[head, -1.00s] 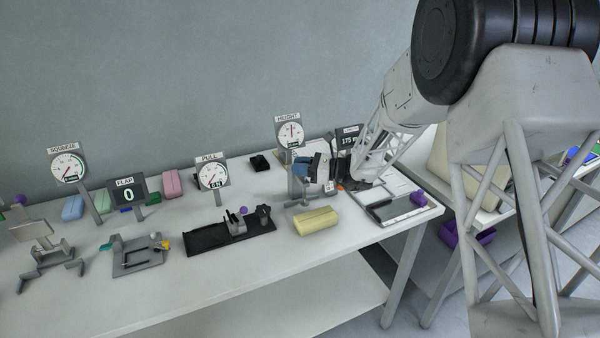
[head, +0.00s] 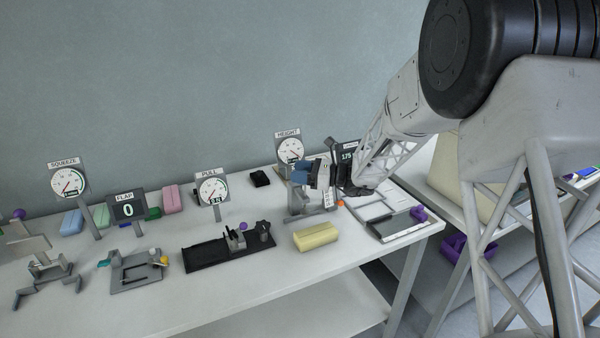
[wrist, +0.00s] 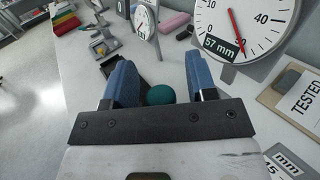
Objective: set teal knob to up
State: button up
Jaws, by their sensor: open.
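The teal knob (wrist: 160,94) is a round dark-teal ball. In the wrist view it sits between the two blue fingers of my gripper (wrist: 156,85), with a visible gap to the right finger; whether it touches the left one I cannot tell. In the head view my gripper (head: 312,174) is at the height stand (head: 303,205), in front of its post, and the knob is hidden there. The fingers are apart. The HEIGHT dial (head: 289,150) stands just behind; in the wrist view the dial (wrist: 240,25) reads 57 mm.
A yellow block (head: 316,237) lies in front of the stand. A black tray fixture (head: 228,250) with a purple knob stands to the left. A grey plate with a purple knob (head: 418,213) lies at right. A small display (head: 347,155) is close behind my gripper.

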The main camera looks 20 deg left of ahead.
jog(key=w+d, duration=0.1)
jog(key=d, duration=0.6)
jog(key=shift+w+d, duration=0.15)
jog(key=shift+d, duration=0.2)
dwell(0.4)
jog(key=s+d+r+n+h, duration=0.4)
jog(key=s+d, duration=0.4)
jog(key=s, duration=0.1)
jog(key=s+d+r+n+h, duration=0.3)
jog(key=s+d+r, duration=0.1)
jog(key=s+d, duration=0.45)
jog(key=s+d+n+t+h, duration=0.5)
jog(key=s+d+n+h, duration=0.4)
jog(key=s+d, duration=1.4)
jog(key=s+h, duration=0.2)
jog(key=s, duration=0.1)
jog(key=shift+d+r, duration=0.2)
jog(key=shift+r, duration=0.2)
